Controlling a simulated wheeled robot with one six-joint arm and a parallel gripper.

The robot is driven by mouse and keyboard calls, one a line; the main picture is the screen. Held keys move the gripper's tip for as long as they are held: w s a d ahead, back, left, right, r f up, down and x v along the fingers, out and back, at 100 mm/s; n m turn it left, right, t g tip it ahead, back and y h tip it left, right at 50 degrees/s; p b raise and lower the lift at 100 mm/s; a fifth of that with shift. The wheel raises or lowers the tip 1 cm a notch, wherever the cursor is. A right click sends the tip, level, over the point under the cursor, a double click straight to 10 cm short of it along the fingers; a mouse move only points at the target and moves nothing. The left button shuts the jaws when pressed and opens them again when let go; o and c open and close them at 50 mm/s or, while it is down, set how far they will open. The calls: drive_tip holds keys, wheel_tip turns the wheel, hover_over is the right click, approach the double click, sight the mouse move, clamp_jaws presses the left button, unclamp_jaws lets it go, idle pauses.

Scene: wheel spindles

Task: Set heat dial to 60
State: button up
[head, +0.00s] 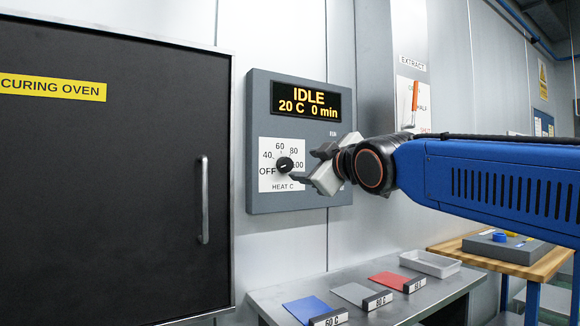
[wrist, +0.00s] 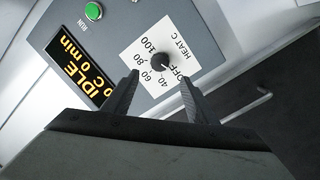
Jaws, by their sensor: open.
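The heat dial (head: 285,165) is a round black knob on a white scale plate marked OFF, 40, 60, 80 and 100. Its pale pointer mark appears to be on the OFF side. In the wrist view the dial (wrist: 160,62) lies just beyond the fingertips, between their lines. My gripper (head: 311,165) is open in front of the panel, just right of the dial in the head view. In the wrist view my gripper (wrist: 159,79) has its two dark fingers spread apart with nothing between them. The fingers look clear of the knob.
The grey control panel (head: 258,120) has a display (head: 306,101) reading IDLE, 20 C, 0 min. A green RUN button (wrist: 93,12) sits on it. The dark oven door (head: 110,190) with its handle (head: 205,200) is left. A bench below holds coloured sheets and a tray (head: 430,263).

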sight(287, 165)
drive_tip(key=x, duration=1)
drive_tip(key=shift+w, duration=0.1)
drive_tip(key=c, duration=1.1)
